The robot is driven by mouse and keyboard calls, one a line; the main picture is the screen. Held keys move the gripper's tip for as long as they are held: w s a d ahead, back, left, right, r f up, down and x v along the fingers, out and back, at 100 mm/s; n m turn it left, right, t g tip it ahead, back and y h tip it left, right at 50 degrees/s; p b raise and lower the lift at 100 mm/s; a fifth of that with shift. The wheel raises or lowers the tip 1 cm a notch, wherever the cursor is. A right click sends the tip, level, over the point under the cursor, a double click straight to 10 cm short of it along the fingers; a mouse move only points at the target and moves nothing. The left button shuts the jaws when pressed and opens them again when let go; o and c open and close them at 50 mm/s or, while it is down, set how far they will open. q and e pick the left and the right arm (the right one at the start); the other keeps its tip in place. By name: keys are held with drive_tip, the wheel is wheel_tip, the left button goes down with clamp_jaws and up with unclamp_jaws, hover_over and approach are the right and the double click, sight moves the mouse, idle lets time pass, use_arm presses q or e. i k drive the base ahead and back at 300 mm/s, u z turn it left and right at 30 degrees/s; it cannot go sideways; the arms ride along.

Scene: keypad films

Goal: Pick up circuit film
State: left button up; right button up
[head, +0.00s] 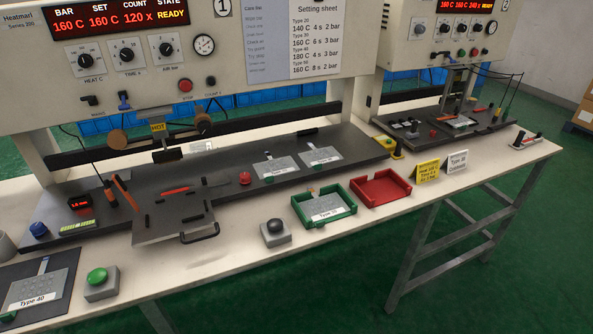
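Several light grey keypad-like films with short tails are in the head view. Two films, one (276,168) and another (320,156), lie side by side on the dark press base (225,180). A film labelled Type (328,207) lies in the green tray (297,209). A film labelled Type 40 (44,286) lies on a dark mat (70,256) at the lower left, cut by the picture edge. I cannot tell which of them is the circuit film. Neither of my grippers is in view.
A green button (97,277), a black button (275,227) and an empty red tray (380,187) stand along the front. A heater head (160,135) hangs above the base.

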sight(266, 169)
drive_tip(key=u, duration=0.5)
drive_tip(key=k, duration=1.1)
drive_tip(key=z, duration=0.1)
drive_tip(key=i, duration=1.6)
drive_tip(key=u, duration=0.7)
